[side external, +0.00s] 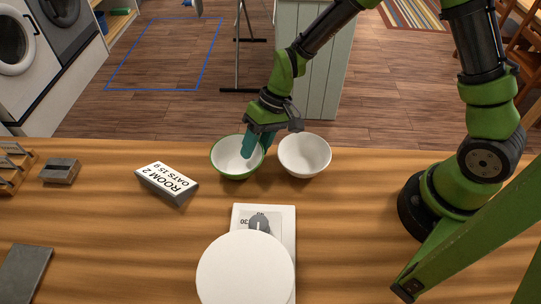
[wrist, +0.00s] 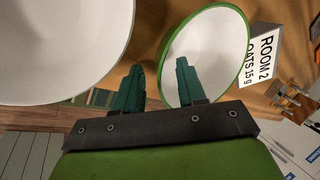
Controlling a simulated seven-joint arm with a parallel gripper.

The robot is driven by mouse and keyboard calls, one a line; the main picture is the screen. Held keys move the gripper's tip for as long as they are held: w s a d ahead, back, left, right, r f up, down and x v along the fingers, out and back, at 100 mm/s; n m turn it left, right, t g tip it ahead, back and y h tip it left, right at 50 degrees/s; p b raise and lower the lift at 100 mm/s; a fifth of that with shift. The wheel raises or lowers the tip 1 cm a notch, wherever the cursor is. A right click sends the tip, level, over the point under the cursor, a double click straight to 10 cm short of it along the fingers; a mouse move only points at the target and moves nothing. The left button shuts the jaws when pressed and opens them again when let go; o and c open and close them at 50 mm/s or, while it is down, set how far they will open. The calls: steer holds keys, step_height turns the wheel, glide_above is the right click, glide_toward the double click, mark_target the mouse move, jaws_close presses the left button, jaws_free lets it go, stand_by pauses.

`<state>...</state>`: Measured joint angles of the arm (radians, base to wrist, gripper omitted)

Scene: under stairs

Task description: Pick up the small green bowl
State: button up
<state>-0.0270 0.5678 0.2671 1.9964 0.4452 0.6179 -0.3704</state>
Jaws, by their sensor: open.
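The small green bowl (side external: 229,163), white inside with a green rim and outside, stands upright on the wooden table near its far edge. It also shows in the wrist view (wrist: 213,55), beyond the fingers. My gripper (side external: 254,148) is over the right part of this bowl in the side view, its teal fingers pointing down.
A white bowl (side external: 305,156) stands close to the right of the green bowl. A block labelled "ROOM 2 OATS 15 g" (side external: 167,184) lies to the left. A kitchen scale with a round white plate (side external: 246,270) stands in front. A grey block (side external: 60,170) sits at the far left.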

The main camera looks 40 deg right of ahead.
jaws_close()
steer(key=shift+r, duration=0.1)
stand_by(0.3)
step_height(320, 180, up, 10)
stand_by(0.8)
stand_by(1.3)
